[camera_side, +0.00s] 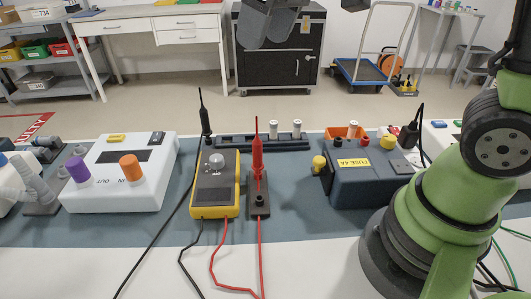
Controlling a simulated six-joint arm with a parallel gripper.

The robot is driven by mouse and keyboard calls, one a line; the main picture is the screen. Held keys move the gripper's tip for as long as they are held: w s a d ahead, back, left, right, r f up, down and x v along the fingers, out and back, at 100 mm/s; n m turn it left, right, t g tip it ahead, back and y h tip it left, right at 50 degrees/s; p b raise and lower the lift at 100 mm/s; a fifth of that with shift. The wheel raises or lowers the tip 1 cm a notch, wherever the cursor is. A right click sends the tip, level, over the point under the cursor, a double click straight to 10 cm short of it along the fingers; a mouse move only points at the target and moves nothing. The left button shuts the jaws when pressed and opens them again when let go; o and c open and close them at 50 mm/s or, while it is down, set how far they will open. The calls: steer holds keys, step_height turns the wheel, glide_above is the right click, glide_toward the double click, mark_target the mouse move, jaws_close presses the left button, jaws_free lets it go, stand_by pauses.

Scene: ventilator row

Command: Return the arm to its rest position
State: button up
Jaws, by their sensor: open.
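My gripper (270,25) shows only in part at the top edge of the side view, as dark grey pieces high above the bench and in front of a black cabinet. The rest of it is cut off by the picture's edge. It is open, and I see nothing held in it. It is well clear of everything on the bench. My green arm stands at the right of the view, and its upper part runs out of the picture.
On the blue-grey mat (290,222) are a white ventilator (120,172), a yellow meter (216,184), a red probe (257,157) in a holder, a black probe (203,112), a fuse rack (245,141) and a blue fuse box (365,180). Leads trail over the front edge.

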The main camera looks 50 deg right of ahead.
steer(key=s+d+m+t, duration=0.1)
steer(key=s+m+t, duration=0.2)
steer(key=s, duration=1.2)
steer(key=shift+d+r+m+t, duration=0.25)
steer(key=shift+d+m+t, duration=0.15)
steer(key=shift+m, duration=0.8)
